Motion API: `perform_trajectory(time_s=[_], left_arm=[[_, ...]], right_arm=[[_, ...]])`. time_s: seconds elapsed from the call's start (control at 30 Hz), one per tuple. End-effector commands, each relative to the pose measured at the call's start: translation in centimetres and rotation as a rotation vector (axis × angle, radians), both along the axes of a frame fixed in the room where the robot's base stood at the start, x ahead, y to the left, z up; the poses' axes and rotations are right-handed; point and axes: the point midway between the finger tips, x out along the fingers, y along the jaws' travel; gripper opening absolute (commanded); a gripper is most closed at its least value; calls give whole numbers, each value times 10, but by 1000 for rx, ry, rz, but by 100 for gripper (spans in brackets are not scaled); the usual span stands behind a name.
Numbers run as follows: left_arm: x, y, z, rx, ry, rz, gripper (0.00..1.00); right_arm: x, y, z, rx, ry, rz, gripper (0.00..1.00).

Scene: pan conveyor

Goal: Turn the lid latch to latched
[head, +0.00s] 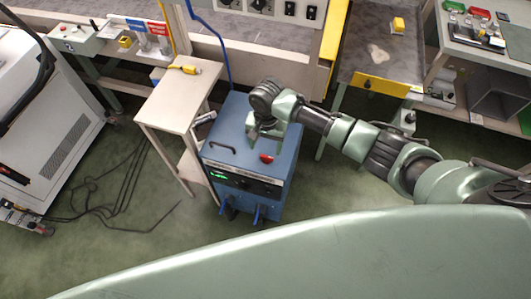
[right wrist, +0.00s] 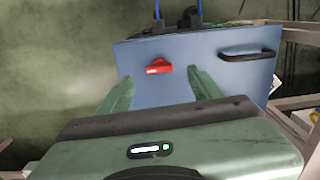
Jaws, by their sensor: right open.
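The lid latch is a small red handle (head: 266,158) on the top of a blue cabinet (head: 238,135). In the right wrist view the red latch (right wrist: 159,67) lies roughly crosswise on the blue lid (right wrist: 190,55), near its left side. My right gripper (head: 262,137) is open above the lid, beside the latch in the head view. In the right wrist view its two green fingers (right wrist: 161,79) stand apart, with the latch showing between their tips; I cannot tell its exact height above the lid. My left gripper is not in view.
A black bar handle (head: 222,147) is on the lid's left; it also shows in the wrist view (right wrist: 247,55). A small wooden table (head: 175,100) stands left of the cabinet. A conveyor with a yellow edge (head: 385,85) is behind right. Cables (head: 115,175) lie on the floor.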

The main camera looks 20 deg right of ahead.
Motion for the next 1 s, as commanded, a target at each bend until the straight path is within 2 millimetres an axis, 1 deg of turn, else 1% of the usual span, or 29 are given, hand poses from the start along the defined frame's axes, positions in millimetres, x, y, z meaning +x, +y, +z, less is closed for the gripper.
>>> perform_trajectory(time_s=[0.03,0.17,0.27,0.5,0.6,0.73,0.97,1.0], left_arm=[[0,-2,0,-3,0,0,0],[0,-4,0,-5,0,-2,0],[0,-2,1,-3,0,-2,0],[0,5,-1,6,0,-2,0],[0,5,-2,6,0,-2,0],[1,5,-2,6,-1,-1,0],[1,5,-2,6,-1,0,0],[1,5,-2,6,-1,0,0]], right_arm=[[6,-6,1,-11,1,-24,65],[8,-9,-6,-17,5,-47,65],[8,-8,-20,-17,6,-47,65],[8,-8,-59,-16,5,-45,65],[8,-8,-69,-15,4,-44,65],[8,-7,-76,-15,4,-43,65],[8,-7,-76,-14,2,-43,65],[8,-7,-76,-14,2,-43,60]])
